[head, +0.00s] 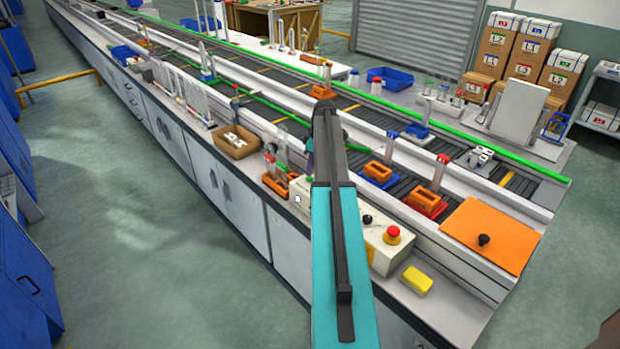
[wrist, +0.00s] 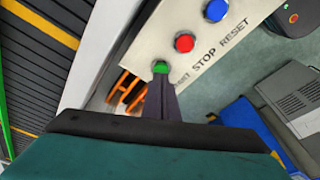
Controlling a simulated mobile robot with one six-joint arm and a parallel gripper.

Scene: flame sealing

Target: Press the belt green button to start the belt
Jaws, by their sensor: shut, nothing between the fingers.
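The green button (wrist: 160,67) sits on the cream control box (wrist: 205,45) in the wrist view, in line with a red button (wrist: 184,43) and a blue button (wrist: 216,10). My gripper (wrist: 161,82) is shut and empty. Its dark fingertips overlap the lower edge of the green button in the picture. I cannot tell whether they touch it. In the head view the control box (head: 388,254) stands on the bench's near edge, and my arm covers its middle. The green button is hidden there.
A red mushroom button (head: 393,234) and a black knob (head: 367,219) stand on the box's right part. A yellow block (head: 417,280) lies beside it. An orange rack of tubes (head: 277,181) stands to its left. The belt (head: 392,199) with carriers runs behind.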

